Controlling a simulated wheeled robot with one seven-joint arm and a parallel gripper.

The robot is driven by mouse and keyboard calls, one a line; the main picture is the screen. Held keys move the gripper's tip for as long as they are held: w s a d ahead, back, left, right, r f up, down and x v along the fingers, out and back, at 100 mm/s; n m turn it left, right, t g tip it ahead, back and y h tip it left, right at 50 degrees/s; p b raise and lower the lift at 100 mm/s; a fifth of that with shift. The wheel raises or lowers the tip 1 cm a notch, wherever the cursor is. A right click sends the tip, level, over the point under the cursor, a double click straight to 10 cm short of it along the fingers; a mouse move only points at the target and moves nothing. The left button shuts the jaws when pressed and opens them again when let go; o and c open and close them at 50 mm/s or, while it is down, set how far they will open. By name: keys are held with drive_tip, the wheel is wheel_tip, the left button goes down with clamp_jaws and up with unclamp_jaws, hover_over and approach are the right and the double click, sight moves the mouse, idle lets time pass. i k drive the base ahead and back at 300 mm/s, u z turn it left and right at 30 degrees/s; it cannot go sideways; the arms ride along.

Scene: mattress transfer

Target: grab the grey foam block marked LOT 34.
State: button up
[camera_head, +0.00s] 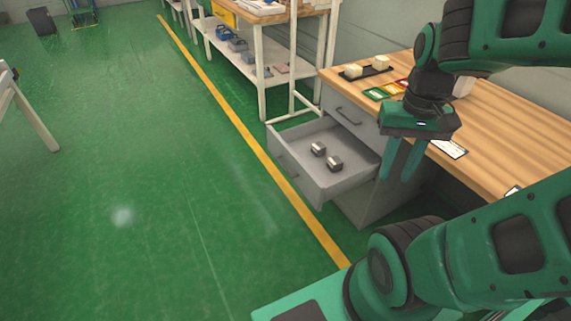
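Two small grey blocks lie in the open grey drawer (283,157) under the wooden workbench. One block (318,149) lies farther back, and the other block (335,163) lies nearer and a little to the right. They are apart from each other. Any LOT marking is too small to read, so I cannot tell which one is LOT 34. My gripper (396,176) points down to the right of the drawer in the picture, beside the bench's edge. Its two fingers are apart with nothing seen between them.
The workbench top (505,120) holds a black tray (379,71) with two cream blocks, coloured cards (377,94) and a white label (449,148). My arm hides part of the bench. A white-framed shelf unit (262,97) stands behind.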

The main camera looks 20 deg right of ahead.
sight(319, 149)
drive_tip(key=k, duration=1.1)
drive_tip(key=z, duration=0.8)
drive_tip(key=i, duration=1.85)
drive_tip(key=u, duration=0.5)
